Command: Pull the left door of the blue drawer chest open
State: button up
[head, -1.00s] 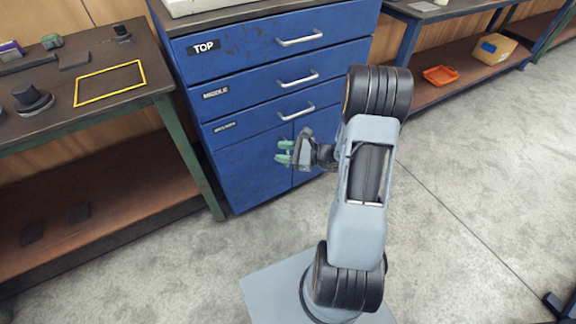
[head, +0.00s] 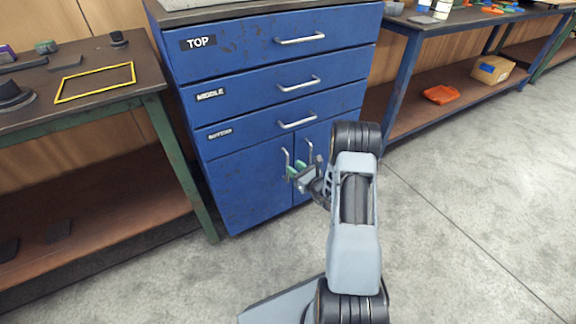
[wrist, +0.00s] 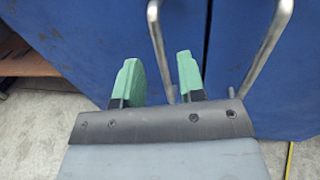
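The blue drawer chest (head: 250,110) has three drawers above two closed doors. The left door (head: 245,185) carries an upright silver handle (head: 287,162) near the seam between the doors; this left handle also shows in the wrist view (wrist: 159,42). The right door has a matching handle (head: 310,151), seen at the right in the wrist view (wrist: 268,45). My gripper (head: 297,172) is open in front of the door handles, its green fingers pointing at the doors. In the wrist view the left handle shows between the two fingertips (wrist: 157,72), nearer the right finger. Contact cannot be told.
A workbench with a yellow-framed area (head: 95,82) stands left of the chest. Another bench stands to the right, with an orange tray (head: 440,95) and a cardboard box (head: 492,70) on its lower shelf. The grey floor in front is clear.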

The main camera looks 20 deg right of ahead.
jog(key=shift+b+x, duration=0.5)
jog(key=shift+x, duration=1.8)
grip_shut()
